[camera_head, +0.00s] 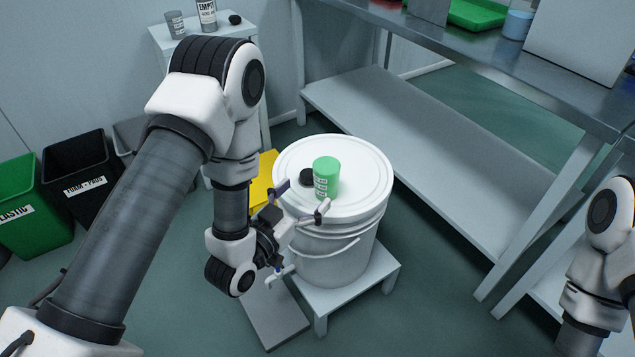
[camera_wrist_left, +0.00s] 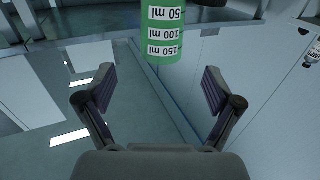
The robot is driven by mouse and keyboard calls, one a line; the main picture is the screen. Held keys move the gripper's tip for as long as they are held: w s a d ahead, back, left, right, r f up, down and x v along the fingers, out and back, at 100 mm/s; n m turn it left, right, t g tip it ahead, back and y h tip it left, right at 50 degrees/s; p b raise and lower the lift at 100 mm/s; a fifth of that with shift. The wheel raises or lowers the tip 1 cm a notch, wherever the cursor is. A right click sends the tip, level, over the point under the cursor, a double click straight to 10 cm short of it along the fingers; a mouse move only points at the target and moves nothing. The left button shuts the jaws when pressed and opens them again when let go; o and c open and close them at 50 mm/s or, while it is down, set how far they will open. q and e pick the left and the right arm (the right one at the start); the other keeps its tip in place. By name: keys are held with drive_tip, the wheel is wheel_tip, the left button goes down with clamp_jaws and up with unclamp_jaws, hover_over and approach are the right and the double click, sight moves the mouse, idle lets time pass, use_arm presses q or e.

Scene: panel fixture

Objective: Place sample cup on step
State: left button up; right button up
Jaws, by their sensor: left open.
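The sample cup (camera_head: 326,177) is green with white volume marks and stands upright on the white lid of a bucket (camera_head: 335,255) in the head view. In the left wrist view the cup (camera_wrist_left: 163,32) shows at the top centre, its marks upside down. My left gripper (camera_head: 303,199) is open and empty, low beside the lid's near left edge. Its fingers point at the cup, which is beyond the fingertips and apart from them. A pale stool (camera_head: 383,270) under the bucket has a lower grey step (camera_head: 272,318) at its left. My right gripper is out of frame.
A black round cap (camera_head: 306,178) lies on the lid beside the cup. A yellow object (camera_head: 262,180) stands behind the bucket. A long bench with a lower shelf (camera_head: 420,125) is at right, bins (camera_head: 80,175) at left. The lower step looks clear.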

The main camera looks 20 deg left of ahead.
sight(318, 176)
use_arm(q)
drive_tip(key=shift+w+r, duration=0.2)
drive_tip(key=shift+w, duration=0.1)
drive_tip(key=b+x, duration=0.1)
drive_tip(key=x, duration=0.6)
drive_tip(key=c, duration=1)
drive_tip(key=shift+r, duration=0.2)
